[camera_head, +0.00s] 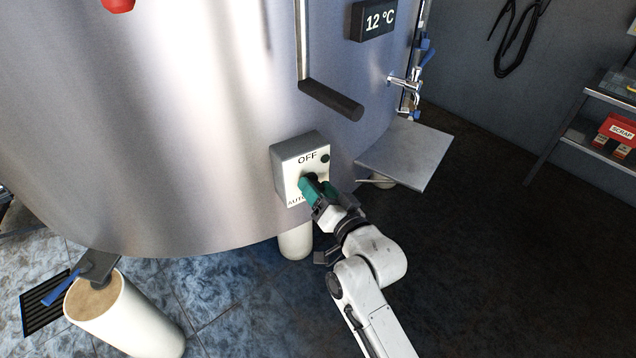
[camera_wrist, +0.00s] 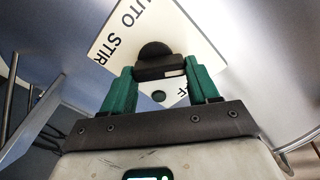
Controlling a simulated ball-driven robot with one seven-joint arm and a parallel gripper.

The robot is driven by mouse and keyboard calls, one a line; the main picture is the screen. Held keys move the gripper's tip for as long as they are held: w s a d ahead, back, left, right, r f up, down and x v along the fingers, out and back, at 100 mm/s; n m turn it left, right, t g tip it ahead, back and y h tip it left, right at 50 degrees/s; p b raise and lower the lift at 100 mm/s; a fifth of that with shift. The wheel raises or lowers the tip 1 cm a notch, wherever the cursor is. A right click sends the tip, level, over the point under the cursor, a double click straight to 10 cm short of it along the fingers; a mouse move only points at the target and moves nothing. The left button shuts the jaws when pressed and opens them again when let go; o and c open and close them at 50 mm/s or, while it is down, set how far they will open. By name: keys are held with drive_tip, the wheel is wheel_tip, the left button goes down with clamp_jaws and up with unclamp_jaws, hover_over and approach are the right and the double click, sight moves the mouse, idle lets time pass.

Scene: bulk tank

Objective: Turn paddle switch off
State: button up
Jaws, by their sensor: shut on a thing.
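The switch box (camera_head: 288,165) is a grey box with a white face on the steel tank's curved wall. Its face reads OFF at the top and AUTO at the lower edge; the rest of that word is hidden. A dark round spot (camera_head: 325,158) is beside OFF. My gripper (camera_head: 314,187) is at the face with its green fingers around the black paddle switch. In the wrist view, my gripper (camera_wrist: 160,72) is shut on the paddle switch (camera_wrist: 158,66), one finger at each end. AUTO STIR shows above it. I cannot tell which label the paddle points to.
A metal shelf plate (camera_head: 405,152) juts out right of the box. A dark-gripped bar (camera_head: 331,99) hangs above it, and a tap (camera_head: 405,82) is at upper right. A pale cylinder (camera_head: 118,318) stands at lower left. Dark floor at right is clear.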

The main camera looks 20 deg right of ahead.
drive_tip(key=m+p, duration=0.1)
drive_tip(key=m, duration=0.1)
drive_tip(key=m+p, duration=0.2)
drive_tip(key=m, duration=0.1)
drive_tip(key=shift+d+m, duration=0.2)
drive_tip(key=shift+m, duration=0.1)
drive_tip(key=m+p, duration=0.2)
drive_tip(key=m, duration=0.2)
drive_tip(key=shift+d+f+m, duration=0.1)
drive_tip(key=shift+f+m, duration=0.05)
drive_tip(key=shift+m, duration=0.25)
drive_tip(key=shift+f+p, duration=0.1)
drive_tip(key=shift+p, duration=0.2)
drive_tip(key=o, duration=1.1)
drive_tip(key=shift+c, duration=0.2)
drive_tip(key=s+d+b, duration=0.1)
drive_tip(key=s, duration=0.9)
drive_tip(key=shift+s+d+b, duration=0.25)
drive_tip(key=shift+s+b, duration=0.05)
drive_tip(key=shift+b, duration=0.1)
